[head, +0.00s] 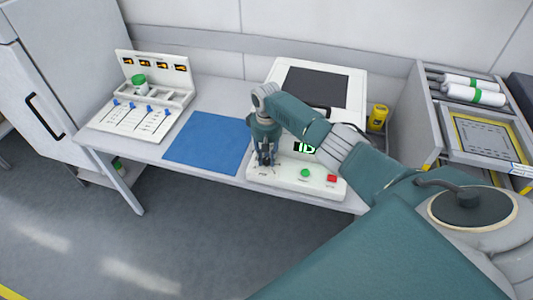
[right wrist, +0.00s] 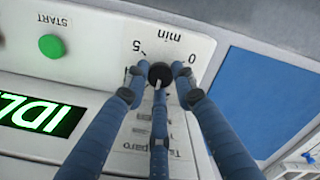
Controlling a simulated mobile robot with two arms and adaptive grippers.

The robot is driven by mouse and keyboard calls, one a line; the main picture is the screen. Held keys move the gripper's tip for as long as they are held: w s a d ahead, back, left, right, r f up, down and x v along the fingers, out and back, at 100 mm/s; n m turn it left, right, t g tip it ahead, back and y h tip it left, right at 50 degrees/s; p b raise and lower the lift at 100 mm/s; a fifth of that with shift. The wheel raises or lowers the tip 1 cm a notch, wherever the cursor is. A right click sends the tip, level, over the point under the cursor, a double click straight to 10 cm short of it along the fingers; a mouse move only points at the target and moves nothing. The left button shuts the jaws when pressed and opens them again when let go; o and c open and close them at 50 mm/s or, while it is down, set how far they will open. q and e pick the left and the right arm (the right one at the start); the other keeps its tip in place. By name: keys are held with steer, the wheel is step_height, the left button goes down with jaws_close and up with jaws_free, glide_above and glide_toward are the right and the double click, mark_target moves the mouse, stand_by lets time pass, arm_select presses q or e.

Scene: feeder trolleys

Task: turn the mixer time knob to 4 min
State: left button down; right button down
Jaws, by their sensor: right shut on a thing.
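The mixer (head: 342,90) is a white machine on the table with a dark square top and a sloped front panel. Its time knob (right wrist: 160,74) is small and dark, beside printed marks 0, 5 and "min", which appear upside down in the right wrist view. My right gripper (head: 265,162) is over the left part of the panel, and its fingers (right wrist: 160,88) are closed around the knob. The knob is hidden by the fingers in the head view. I cannot read its pointer setting. My left gripper is not in view.
The green start button (right wrist: 51,46), a red button (head: 332,178) and a lit green display (right wrist: 40,117) showing "IDL" are on the panel. A blue mat (head: 207,141) lies left of the mixer. A yellow container (head: 377,117) stands right, near a drawer unit with white bottles (head: 472,94).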

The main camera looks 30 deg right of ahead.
mark_target(267, 160)
steer(key=shift+m+p, duration=0.65)
steer(key=shift+m, duration=0.95)
steer(key=c, duration=1.4)
jaws_free()
step_height(267, 160, up, 12)
